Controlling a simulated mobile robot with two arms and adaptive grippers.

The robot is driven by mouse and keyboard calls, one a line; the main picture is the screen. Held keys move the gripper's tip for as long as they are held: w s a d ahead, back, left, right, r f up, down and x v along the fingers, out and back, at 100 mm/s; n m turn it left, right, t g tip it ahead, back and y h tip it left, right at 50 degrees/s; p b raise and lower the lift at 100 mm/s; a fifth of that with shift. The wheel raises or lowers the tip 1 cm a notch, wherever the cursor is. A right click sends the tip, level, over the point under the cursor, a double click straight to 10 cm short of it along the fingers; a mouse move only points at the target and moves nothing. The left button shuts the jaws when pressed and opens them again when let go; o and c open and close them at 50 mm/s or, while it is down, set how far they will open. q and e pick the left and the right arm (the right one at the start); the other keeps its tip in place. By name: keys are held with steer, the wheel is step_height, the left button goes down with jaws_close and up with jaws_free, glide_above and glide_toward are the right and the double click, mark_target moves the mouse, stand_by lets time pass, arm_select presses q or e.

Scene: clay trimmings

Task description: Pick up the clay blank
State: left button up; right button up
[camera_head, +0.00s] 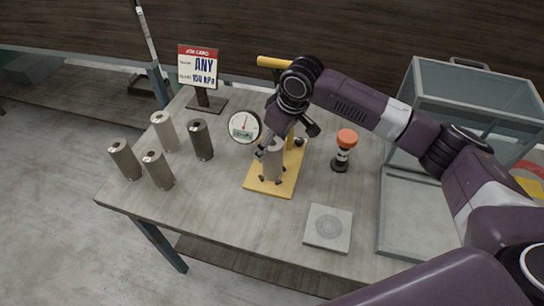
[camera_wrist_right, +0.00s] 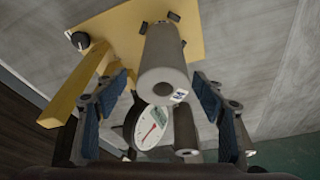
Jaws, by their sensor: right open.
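Several clay blanks, upright cylinders with a hole in the top, stand on the table. One grey blank (camera_head: 273,163) stands on the yellow base plate (camera_head: 284,187) of a stand; it also shows in the right wrist view (camera_wrist_right: 164,62). My right gripper (camera_head: 285,142) is open above this blank. In the right wrist view its blue-padded fingers (camera_wrist_right: 160,92) lie on either side of the blank, with gaps visible. My left gripper is not in view.
A round dial gauge (camera_head: 243,127) is close left of the stand. A sign (camera_head: 198,68) stands behind. An orange-topped item (camera_head: 346,140), a square plate (camera_head: 328,228) and a glass-sided case (camera_head: 470,100) are at the right. The table's front left (camera_head: 205,205) is clear.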

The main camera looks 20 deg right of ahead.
steer(key=x, duration=0.2)
steer(key=p+x, duration=0.1)
steer(key=x, duration=0.1)
steer(key=shift+s, duration=0.25)
steer(key=shift+w+a+f, duration=0.1)
steer(key=shift+f, duration=0.35)
steer(key=c, duration=1.5)
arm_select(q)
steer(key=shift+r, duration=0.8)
arm_select(e)
steer(key=shift+w, duration=0.1)
jaws_close()
